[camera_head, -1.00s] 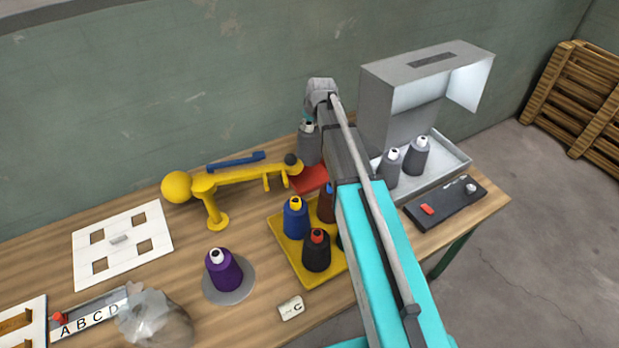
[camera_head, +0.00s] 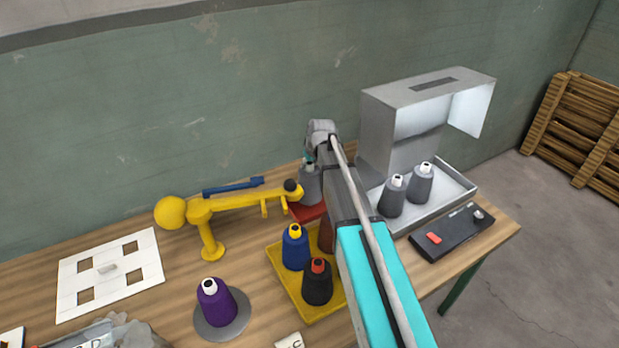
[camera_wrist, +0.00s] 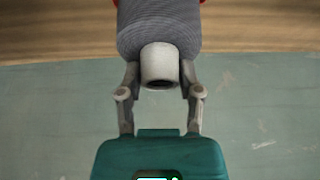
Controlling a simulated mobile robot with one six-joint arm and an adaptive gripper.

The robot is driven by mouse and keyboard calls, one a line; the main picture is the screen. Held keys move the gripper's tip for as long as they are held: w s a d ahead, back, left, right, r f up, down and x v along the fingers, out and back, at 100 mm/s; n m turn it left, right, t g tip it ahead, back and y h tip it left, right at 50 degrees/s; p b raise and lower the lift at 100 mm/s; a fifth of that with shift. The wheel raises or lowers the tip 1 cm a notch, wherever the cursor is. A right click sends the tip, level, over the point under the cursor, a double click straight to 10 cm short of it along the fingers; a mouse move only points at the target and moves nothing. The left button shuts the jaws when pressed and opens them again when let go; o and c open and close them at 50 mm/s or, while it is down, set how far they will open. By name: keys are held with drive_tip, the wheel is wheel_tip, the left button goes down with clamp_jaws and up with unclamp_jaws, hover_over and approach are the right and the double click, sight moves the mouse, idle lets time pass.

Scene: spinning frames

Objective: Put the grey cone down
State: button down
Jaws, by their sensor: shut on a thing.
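The grey cone (camera_head: 310,187) is upright at the red mat (camera_head: 307,212), right of the yellow arm's dark-tipped end. Its lower end overlaps the mat in the picture; I cannot tell whether it touches. My gripper (camera_head: 308,161) is above it, partly hidden by my arm. In the wrist view my gripper (camera_wrist: 160,74) has one finger on each side of the cone's pale top, shut on it. The cone's grey body (camera_wrist: 160,25) fills the top middle there, with red just showing on both sides.
The yellow ball-ended stand (camera_head: 205,225) is close on the left. The yellow tray (camera_head: 283,268) with blue, black and brown cones is in front. A grey light box (camera_head: 425,110) with two grey cones stands right. A purple cone (camera_head: 215,303) sits on a round grey plate.

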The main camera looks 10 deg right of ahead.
sight(309, 172)
drive_tip(key=shift+f, duration=0.2)
idle(0.3)
drive_tip(key=shift+f+b, duration=1.8)
drive_tip(key=shift+b, duration=0.1)
drive_tip(key=shift+f, duration=0.15)
drive_tip(key=shift+c, duration=1.3)
unclamp_jaws()
drive_tip(key=shift+r, duration=0.25)
drive_tip(key=p+v, duration=1.1)
drive_tip(key=v, duration=0.1)
